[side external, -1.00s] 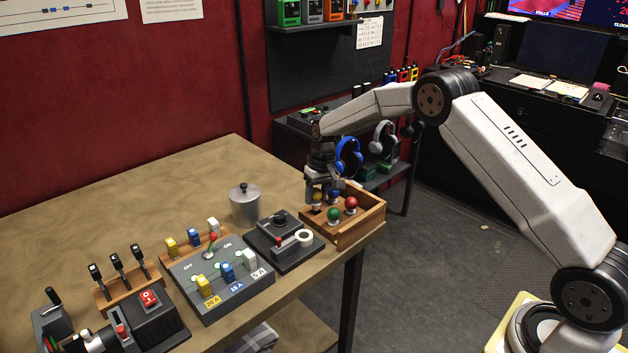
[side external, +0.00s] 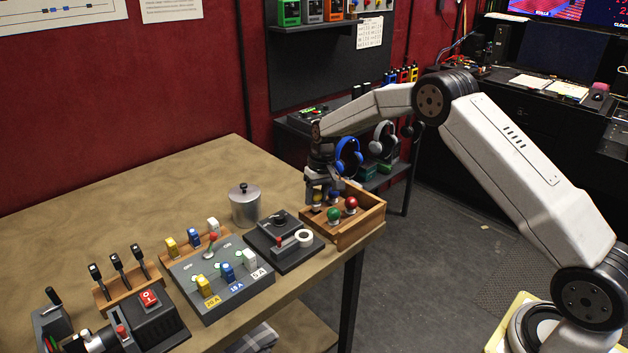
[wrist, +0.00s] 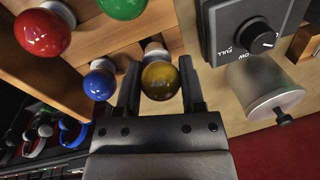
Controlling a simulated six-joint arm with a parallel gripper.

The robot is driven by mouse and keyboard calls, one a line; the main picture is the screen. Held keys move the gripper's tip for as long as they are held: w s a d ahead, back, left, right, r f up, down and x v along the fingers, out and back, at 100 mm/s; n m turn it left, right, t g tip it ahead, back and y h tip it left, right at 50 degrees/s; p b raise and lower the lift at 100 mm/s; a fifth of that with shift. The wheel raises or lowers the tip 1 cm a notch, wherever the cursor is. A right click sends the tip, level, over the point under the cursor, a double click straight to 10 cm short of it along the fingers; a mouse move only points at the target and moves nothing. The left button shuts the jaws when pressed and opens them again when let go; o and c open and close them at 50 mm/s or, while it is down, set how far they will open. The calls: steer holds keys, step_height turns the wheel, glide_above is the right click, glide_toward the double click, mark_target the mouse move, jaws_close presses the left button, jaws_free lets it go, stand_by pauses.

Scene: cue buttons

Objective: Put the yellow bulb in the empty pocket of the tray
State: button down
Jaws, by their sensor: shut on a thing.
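The wooden tray (side external: 360,231) stands at the table's right corner. It holds a red bulb (side external: 351,204), a green bulb (side external: 333,214) and a blue bulb (side external: 334,197). My gripper (side external: 316,194) points down at the tray's left back part. Its fingers (wrist: 160,88) are shut on the yellow bulb (wrist: 161,80), one on each side of the glass. The yellow bulb also shows in the side view (side external: 317,198). Its pale base faces the tray; I cannot tell whether it sits in a pocket. The pocket below it is hidden.
A dark box with a knob (side external: 281,240) stands left of the tray, with a lidded metal pot (side external: 245,205) behind it. A grey switch panel (side external: 222,280) lies further left. The table's back left area is bare.

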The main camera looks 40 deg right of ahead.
steer(key=shift+f, duration=1.15)
stand_by(1.6)
jaws_free()
stand_by(0.4)
steer(key=shift+r, duration=0.1)
steer(key=shift+r, duration=3.45)
